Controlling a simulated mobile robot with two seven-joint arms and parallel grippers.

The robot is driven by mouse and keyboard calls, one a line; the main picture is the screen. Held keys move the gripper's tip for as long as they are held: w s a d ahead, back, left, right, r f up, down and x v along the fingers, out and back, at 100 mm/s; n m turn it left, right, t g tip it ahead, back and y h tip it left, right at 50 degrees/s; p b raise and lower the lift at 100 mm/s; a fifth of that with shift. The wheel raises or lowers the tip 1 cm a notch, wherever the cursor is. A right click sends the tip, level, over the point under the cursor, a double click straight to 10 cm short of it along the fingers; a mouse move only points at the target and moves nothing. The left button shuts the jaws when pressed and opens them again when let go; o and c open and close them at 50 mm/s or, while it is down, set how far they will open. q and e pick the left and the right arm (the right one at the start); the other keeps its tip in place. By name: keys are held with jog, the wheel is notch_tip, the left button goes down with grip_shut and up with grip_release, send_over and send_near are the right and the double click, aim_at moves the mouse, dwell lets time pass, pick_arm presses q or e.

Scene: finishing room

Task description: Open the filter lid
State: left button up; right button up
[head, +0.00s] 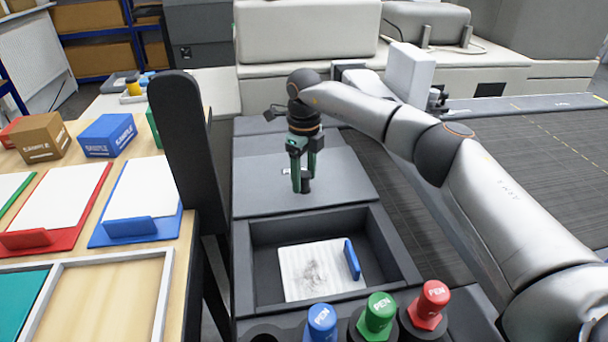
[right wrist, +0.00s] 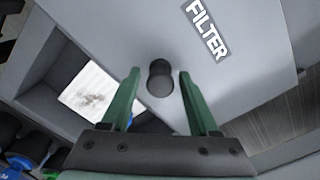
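The filter lid (head: 262,192) is a flat grey panel lying behind an open recess, and its FILTER label shows in the right wrist view (right wrist: 232,62). A dark round knob (head: 306,184) stands near the lid's front edge; it also shows in the right wrist view (right wrist: 160,78). My right gripper (head: 302,176) points down over the lid at the knob. Its green fingers (right wrist: 157,88) are open, one on each side of the knob, with visible gaps. In the recess (head: 393,262) lies a white filter sheet (head: 308,274) with grey smudges and a blue tab. My left gripper is not in view.
Blue (head: 320,325), green (head: 379,315) and red (head: 432,303) PEN-marked holders stand in front of the recess. A wooden table (head: 187,250) with boxes and trays is at left. A tall black upright (head: 180,130) stands between it and the lid.

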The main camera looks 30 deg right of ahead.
notch_tip(320, 180, up, 13)
jog(key=shift+f, duration=0.2)
dwell(0.4)
dwell(0.4)
